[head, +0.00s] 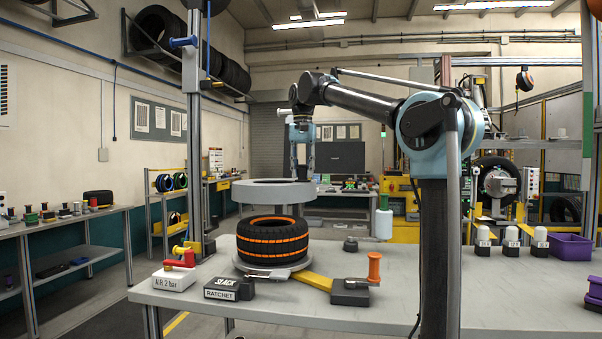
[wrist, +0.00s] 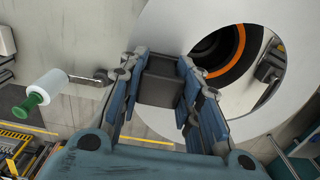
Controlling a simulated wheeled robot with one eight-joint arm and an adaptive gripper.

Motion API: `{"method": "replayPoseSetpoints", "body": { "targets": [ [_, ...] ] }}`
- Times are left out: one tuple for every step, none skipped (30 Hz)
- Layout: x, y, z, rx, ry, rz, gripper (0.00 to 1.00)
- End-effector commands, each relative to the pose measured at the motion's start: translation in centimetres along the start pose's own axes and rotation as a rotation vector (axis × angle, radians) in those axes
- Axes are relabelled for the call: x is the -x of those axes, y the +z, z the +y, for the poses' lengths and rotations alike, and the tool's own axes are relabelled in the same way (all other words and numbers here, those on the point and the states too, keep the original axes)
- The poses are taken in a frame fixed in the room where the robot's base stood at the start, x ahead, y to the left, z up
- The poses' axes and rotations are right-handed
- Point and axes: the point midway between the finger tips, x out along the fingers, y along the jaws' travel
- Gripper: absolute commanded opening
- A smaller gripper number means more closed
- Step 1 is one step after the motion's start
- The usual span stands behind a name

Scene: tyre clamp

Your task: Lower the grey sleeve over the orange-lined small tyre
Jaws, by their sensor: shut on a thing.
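The grey sleeve (head: 262,194) is a broad ring, held roughly level above the small tyre (head: 272,241), with a gap between them in the head view. The tyre is black with orange bands and lies flat on a round plate (head: 243,266) on the bench. My gripper (head: 301,170) is above the sleeve's right side; in the wrist view my gripper (wrist: 160,80) is shut on a dark block at the sleeve's edge. Through the opening of the sleeve (wrist: 170,35), the tyre (wrist: 236,50) shows off-centre, toward the upper left. Part of it is hidden by the ring.
On the bench (head: 200,316) are an AIR 2 bar box (head: 174,280), a RATCHET block (head: 228,288), a yellow lever (head: 313,281) and an orange-handled block (head: 352,290). White-topped pots (head: 511,238) stand at right.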

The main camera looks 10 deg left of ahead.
Motion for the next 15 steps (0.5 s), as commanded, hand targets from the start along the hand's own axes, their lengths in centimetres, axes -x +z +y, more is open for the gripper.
{"method": "replayPoseSetpoints", "body": {
  "targets": [
    [0.0, 0.12, -0.23, 0.004, 0.0, 0.0, 0.0],
    [0.0, 0.17, -0.34, 0.005, 0.0, 0.0, 0.0],
    [0.0, 0.23, -0.47, 0.007, 0.0, 0.0, 0.0],
    [0.0, 0.28, -0.55, 0.008, 0.0, 0.0, 0.0],
    [0.0, 0.31, -0.63, 0.009, 0.0, 0.0, 0.0],
    [0.0, 0.36, -0.72, 0.011, 0.0, 0.0, 0.0],
    [0.0, 0.4, -0.77, 0.012, 0.0, 0.0, 0.0],
    [0.0, 0.45, -0.82, 0.012, 0.0, 0.0, 0.0],
    [0.01, 0.53, -0.87, 0.013, -0.001, 0.0, 0.0],
    [0.01, 0.61, -0.89, 0.014, -0.002, 0.0, 0.0],
    [0.02, 0.71, -0.91, 0.014, -0.002, 0.0, 0.0],
    [0.0, 0.83, -0.93, 0.015, -0.004, 0.001, 0.0],
    [-0.16, 0.79, -0.96, 0.015, -0.003, 0.001, 0.0],
    [-0.31, 0.79, -0.97, 0.015, -0.003, 0.001, 0.0],
    [-0.52, 0.8, -0.98, 0.015, -0.003, 0.001, 0.0]
  ]
}}
